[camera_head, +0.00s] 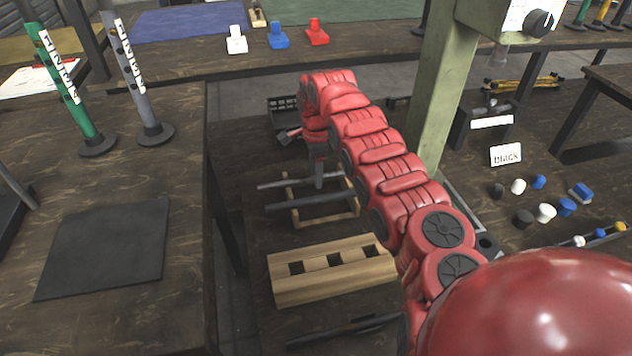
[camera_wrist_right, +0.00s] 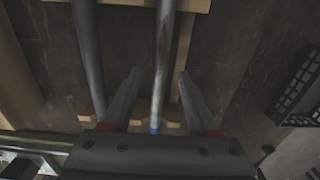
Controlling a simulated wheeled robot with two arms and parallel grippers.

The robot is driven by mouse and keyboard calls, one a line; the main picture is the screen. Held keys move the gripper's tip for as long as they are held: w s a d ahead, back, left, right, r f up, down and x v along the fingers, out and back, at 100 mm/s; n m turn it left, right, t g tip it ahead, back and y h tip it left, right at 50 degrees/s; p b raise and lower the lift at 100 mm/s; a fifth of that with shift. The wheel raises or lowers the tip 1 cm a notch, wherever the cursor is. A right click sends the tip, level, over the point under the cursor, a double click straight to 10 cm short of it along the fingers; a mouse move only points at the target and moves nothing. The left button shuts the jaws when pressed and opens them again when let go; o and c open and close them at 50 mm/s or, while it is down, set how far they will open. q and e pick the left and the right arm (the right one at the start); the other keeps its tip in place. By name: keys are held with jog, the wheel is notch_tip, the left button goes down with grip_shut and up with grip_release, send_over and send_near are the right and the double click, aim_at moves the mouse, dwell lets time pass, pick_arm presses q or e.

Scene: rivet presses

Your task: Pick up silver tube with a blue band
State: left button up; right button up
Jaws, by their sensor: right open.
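Two metal tubes lie across a wooden rack (camera_head: 325,222) at the middle of the head view. In the right wrist view a silver tube with a blue band (camera_wrist_right: 163,62) runs between my fingers, and its blue band shows near the gripper body. A darker grey tube (camera_wrist_right: 90,60) lies to its left there. My right gripper (camera_head: 319,185) points down at the rack; in the wrist view (camera_wrist_right: 159,72) it is open, with one finger on each side of the silver tube. I see no grip on the tube. The blue band cannot be made out in the head view.
A wooden block with square holes (camera_head: 335,270) stands in front of the rack. A black basket (camera_wrist_right: 298,85) is close on the right in the wrist view. A green post (camera_head: 445,90) stands right of my arm.

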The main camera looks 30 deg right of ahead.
jog(key=shift+r, duration=0.1)
grip_shut()
dwell(0.5)
